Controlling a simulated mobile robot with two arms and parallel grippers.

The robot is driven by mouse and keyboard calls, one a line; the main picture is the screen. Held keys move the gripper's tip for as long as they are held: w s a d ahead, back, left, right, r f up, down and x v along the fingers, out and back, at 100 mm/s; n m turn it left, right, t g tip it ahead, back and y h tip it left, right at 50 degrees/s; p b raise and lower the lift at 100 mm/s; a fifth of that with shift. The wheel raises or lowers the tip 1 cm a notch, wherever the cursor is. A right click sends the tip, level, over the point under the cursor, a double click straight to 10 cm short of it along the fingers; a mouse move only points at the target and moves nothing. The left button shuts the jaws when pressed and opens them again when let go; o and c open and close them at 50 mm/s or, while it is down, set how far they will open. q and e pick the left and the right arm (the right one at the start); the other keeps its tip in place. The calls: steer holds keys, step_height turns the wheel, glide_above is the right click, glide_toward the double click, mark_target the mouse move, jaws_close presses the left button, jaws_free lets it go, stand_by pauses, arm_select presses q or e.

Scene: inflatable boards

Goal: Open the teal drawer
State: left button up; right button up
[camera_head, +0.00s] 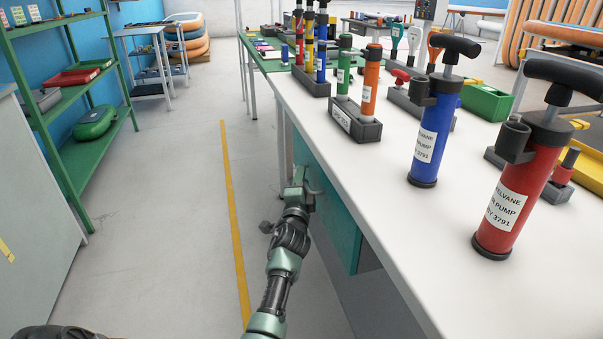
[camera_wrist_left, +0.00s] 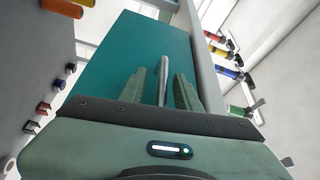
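The teal drawer front (camera_head: 342,232) is under the white worktop, on the side facing the aisle. In the left wrist view the teal front (camera_wrist_left: 120,50) fills the middle, with a slim metal bar handle (camera_wrist_left: 163,72) on it. My left gripper (camera_head: 303,182) is at the drawer front, its arm coming up from below. In the wrist view its two fingers (camera_wrist_left: 160,88) stand apart, one on each side of the handle, with gaps visible. I see no clear opening around the drawer front. My right gripper does not show.
The white worktop (camera_head: 375,190) overhangs the drawer and holds a blue pump (camera_head: 430,140), a red pump (camera_head: 515,200) and several smaller pumps in dark stands. A green shelf (camera_head: 75,150) stands at the left. The floor aisle with a yellow line (camera_head: 232,200) is clear.

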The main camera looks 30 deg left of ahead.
arm_select(q)
steer(key=shift+w+a+r, duration=0.1)
steer(key=shift+w, duration=0.25)
steer(key=shift+s+r, duration=0.1)
jaws_close()
stand_by(1.1)
